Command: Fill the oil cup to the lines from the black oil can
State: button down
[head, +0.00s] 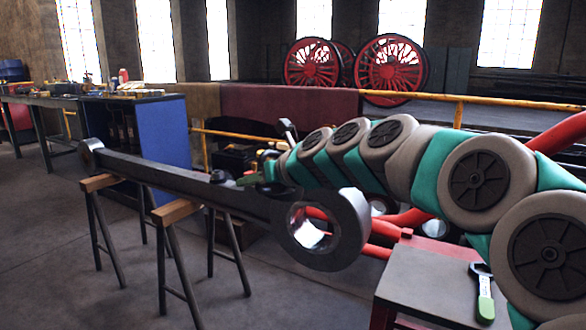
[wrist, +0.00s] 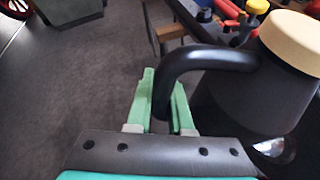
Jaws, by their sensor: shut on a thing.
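In the wrist view the dark oil can (wrist: 245,100) with a cream top stands at the right. Its thick black handle (wrist: 205,57) curves down between my gripper's green fingers (wrist: 165,105), which are shut on it. In the head view my gripper (head: 252,179) is above the long steel rod (head: 160,172), near its large ring end; the can is mostly hidden or hard to make out there. A small dark fitting (head: 218,176) on top of the rod may be the oil cup. Its lines and oil level are too small to see.
The rod lies across wooden-topped trestles (head: 176,211). A small table (head: 430,285) at the lower right holds a green-handled spanner (head: 485,300). A workbench (head: 45,98) with tools stands at the left. Yellow rails (head: 500,102) and red wheels (head: 390,68) are behind. Floor at the left front is clear.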

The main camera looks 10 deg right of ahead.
jog(key=shift+s+a+f+p, duration=0.15)
jog(key=shift+s+f+p, duration=0.1)
jog(key=shift+p, duration=0.3)
dwell(0.4)
jog(key=shift+w+d+f+n+t+h+b, duration=0.3)
jog(key=shift+w+d+f+n+t+b, duration=0.2)
jog(key=shift+f+n+b, duration=0.2)
jog(key=shift+r+p, duration=0.3)
jog(key=shift+p, duration=0.3)
jog(key=shift+s+a+r+m+g+y+p, duration=0.25)
jog(key=shift+r+m+p, duration=0.35)
jog(key=shift+p, duration=1.4)
jog(key=shift+s+a+r+m+g+y+p, duration=0.15)
jog(key=shift+s+a+r+m+g+p, duration=0.4)
jog(key=shift+p, duration=1.4)
jog(key=shift+w+d+r, duration=0.1)
jog(key=shift+w+d, duration=0.1)
jog(key=shift+d, duration=0.05)
